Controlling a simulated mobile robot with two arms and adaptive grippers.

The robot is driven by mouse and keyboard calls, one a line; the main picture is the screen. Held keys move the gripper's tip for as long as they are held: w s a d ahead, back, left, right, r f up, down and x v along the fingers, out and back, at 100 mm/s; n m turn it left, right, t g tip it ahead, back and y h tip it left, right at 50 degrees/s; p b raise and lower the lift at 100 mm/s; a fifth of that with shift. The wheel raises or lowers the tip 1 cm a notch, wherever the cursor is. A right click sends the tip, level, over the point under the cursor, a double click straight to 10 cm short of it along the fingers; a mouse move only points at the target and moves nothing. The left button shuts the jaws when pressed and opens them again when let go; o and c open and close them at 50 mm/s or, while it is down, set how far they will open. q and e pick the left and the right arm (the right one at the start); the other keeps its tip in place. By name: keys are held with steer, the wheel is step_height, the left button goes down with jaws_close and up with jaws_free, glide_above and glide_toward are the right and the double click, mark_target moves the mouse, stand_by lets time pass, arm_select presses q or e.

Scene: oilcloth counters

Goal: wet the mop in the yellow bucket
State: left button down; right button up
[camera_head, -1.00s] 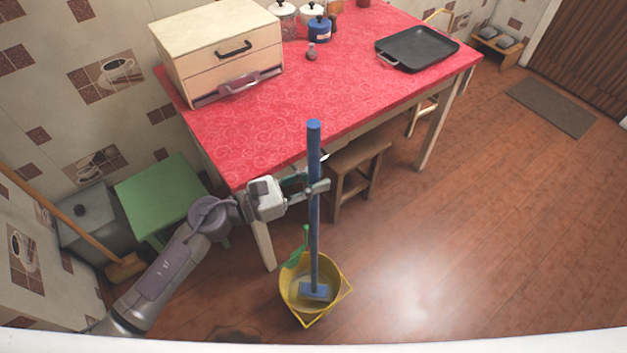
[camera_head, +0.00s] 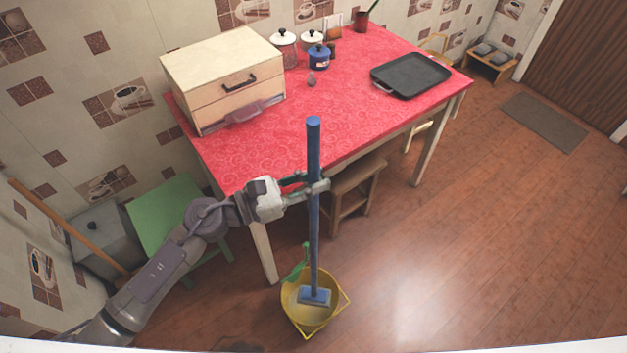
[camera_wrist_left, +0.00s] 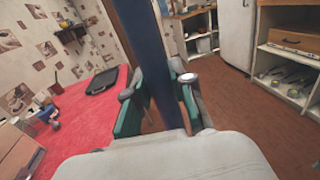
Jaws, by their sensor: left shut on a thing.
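The mop is a blue pole (camera_head: 314,150) with a flat blue head (camera_head: 314,297). It stands nearly upright, with its head inside the yellow bucket (camera_head: 309,321) on the floor. How deep the head sits, and whether it touches the bottom, I cannot tell. My left gripper (camera_head: 317,188) is shut around the upper part of the pole. In the left wrist view the blue pole (camera_wrist_left: 150,60) stands between the green-padded fingers (camera_wrist_left: 158,103). My right gripper is not in view.
A red-covered table (camera_head: 240,160) stands behind the mop, with a drawer box (camera_head: 225,75) and a black pan (camera_head: 410,75). A green stool (camera_head: 165,215) and a brown stool (camera_head: 355,185) stand nearby. A green-handled thing (camera_head: 300,262) is at the bucket's left. Floor to the right is clear.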

mark_target(313, 157)
arm_select(q)
step_height(313, 157, up, 7)
steer(key=p, duration=0.5)
stand_by(0.8)
